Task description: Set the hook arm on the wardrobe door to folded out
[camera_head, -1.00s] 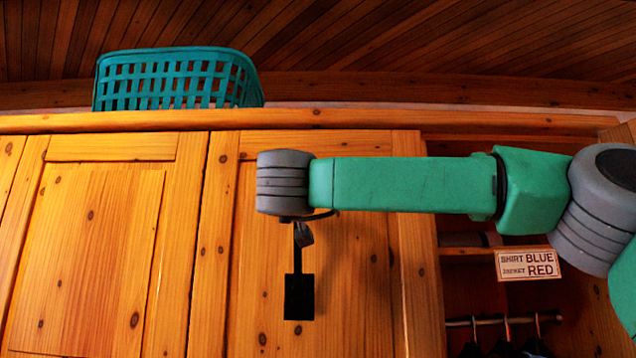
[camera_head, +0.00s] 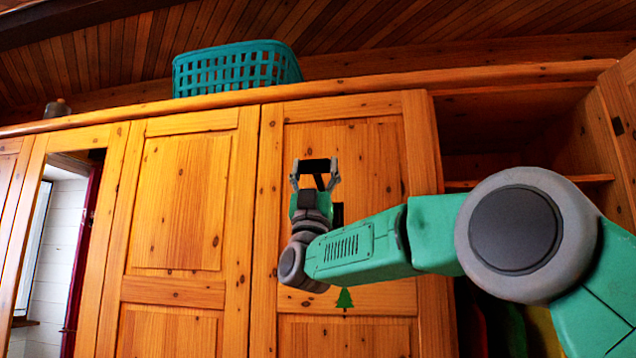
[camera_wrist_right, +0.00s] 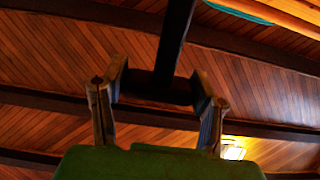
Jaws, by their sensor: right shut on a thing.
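The wardrobe door (camera_head: 375,150) is pale knotty wood and stands in the middle of the head view. The black hook arm (camera_head: 315,166) has a dark crosspiece at its end. My right gripper (camera_head: 315,174) points upward and is shut on this end, with a finger at each side. In the right wrist view, the hook arm (camera_wrist_right: 174,45) runs from the crosspiece up to the top edge, between the gripper's fingers (camera_wrist_right: 157,92). A black part (camera_head: 337,213) shows at the door behind my gripper. The hook arm's angle to the door is hard to tell. My left gripper is not in view.
A teal basket (camera_head: 236,70) stands on top of the wardrobe. The open compartment (camera_head: 510,130) is at the right, partly behind my right arm. A mirror (camera_head: 50,240) is at the far left. A small green tree mark (camera_head: 345,299) is on the door below my gripper.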

